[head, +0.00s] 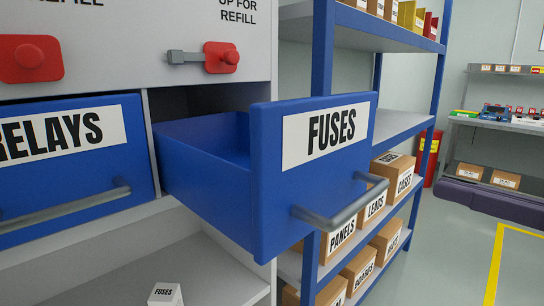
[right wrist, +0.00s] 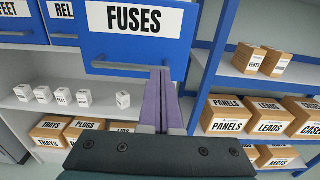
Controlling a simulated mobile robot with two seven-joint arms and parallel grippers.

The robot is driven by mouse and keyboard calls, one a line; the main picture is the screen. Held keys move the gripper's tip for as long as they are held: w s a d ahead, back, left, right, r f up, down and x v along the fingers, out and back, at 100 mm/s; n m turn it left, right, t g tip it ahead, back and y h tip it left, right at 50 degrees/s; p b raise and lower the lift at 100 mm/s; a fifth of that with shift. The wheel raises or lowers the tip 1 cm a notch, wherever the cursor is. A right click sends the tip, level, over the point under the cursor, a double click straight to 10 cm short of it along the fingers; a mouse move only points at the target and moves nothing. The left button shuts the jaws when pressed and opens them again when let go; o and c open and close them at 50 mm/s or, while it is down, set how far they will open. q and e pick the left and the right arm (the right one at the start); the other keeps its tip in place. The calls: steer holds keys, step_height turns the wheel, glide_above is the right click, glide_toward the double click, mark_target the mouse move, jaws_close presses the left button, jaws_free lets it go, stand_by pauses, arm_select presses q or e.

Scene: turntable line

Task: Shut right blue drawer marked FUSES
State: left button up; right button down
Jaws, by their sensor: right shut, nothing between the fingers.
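The blue FUSES drawer (head: 275,220) stands pulled out of the grey cabinet in the head view, with a white label and a grey bar handle (head: 340,208). The visible part of its inside is empty. In the right wrist view the drawer front (right wrist: 135,50) and its handle (right wrist: 130,67) are straight ahead. My right gripper (head: 440,188) comes in from the right in the head view, its purple fingers apart from the handle. In the right wrist view the fingers (right wrist: 160,75) are shut and empty, pointing at the drawer front. My left gripper is not in view.
The blue RELAYS drawer (head: 70,165) beside it is closed. Red latches (head: 221,57) sit above. A blue-framed shelf with cartons (head: 373,207) stands close on the right. Small white boxes (right wrist: 62,96) stand on the shelf below. Open floor (head: 445,260) lies to the right.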

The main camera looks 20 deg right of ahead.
mark_target(352, 163)
steer(key=p+x, duration=0.1)
steer(key=x, duration=0.8)
steer(key=shift+w+r, duration=0.1)
steer(key=shift+w, duration=0.25)
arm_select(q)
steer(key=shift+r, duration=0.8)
arm_select(e)
steer(key=shift+w+a, duration=0.15)
